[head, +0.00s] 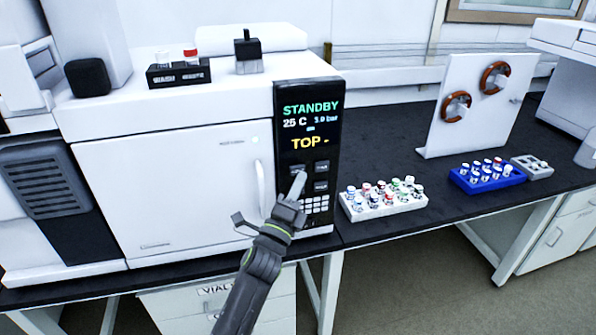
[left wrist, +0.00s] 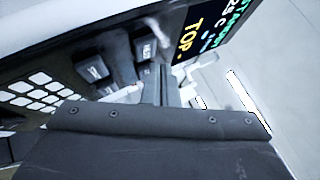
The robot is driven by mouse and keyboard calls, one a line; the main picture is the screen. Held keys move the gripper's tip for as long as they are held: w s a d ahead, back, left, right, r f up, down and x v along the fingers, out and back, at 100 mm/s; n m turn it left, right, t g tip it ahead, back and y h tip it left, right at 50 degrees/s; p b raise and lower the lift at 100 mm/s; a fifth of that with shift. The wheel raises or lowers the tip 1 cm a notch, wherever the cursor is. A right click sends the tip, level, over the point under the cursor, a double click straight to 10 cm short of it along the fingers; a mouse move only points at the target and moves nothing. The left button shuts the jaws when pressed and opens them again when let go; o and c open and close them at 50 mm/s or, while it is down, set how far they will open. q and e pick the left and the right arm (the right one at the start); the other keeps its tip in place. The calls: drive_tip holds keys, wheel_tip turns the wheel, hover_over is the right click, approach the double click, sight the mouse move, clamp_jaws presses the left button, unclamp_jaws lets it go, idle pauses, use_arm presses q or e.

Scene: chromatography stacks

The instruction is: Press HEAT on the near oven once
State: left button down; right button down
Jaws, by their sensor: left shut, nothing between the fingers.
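The near oven (head: 160,190) is a white box with a closed door and a dark control panel (head: 335,130) at its right side. The panel reads STANDBY, 25 C, 1.0 bar and TOP. Grey buttons (head: 321,169) sit below the text, above a white keypad (head: 318,205). My left gripper (head: 299,178) is shut and empty, its tip in front of the left button column. It covers part of that column. In the left wrist view the fingers (left wrist: 160,85) point among the buttons (left wrist: 92,68); their labels are unreadable. I cannot tell whether the tip touches a button. My right gripper is out of view.
The door handle (head: 260,187) stands out left of the panel. A white vial rack (head: 385,209), a blue vial rack (head: 487,183) and a grey tray (head: 532,169) sit on the dark bench to the right. A white stand with brown rings (head: 470,120) is behind.

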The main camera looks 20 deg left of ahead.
use_arm(q)
drive_tip(key=shift+w, duration=0.1)
drive_tip(key=shift+w+a+b, duration=0.25)
drive_tip(key=shift+b, duration=0.05)
drive_tip(key=shift+w+a+b, duration=0.2)
drive_tip(key=shift+w+b, duration=0.15)
idle(0.8)
drive_tip(key=shift+s+d+p, duration=0.45)
drive_tip(key=shift+s+p, duration=0.15)
drive_tip(key=shift+s, duration=0.15)
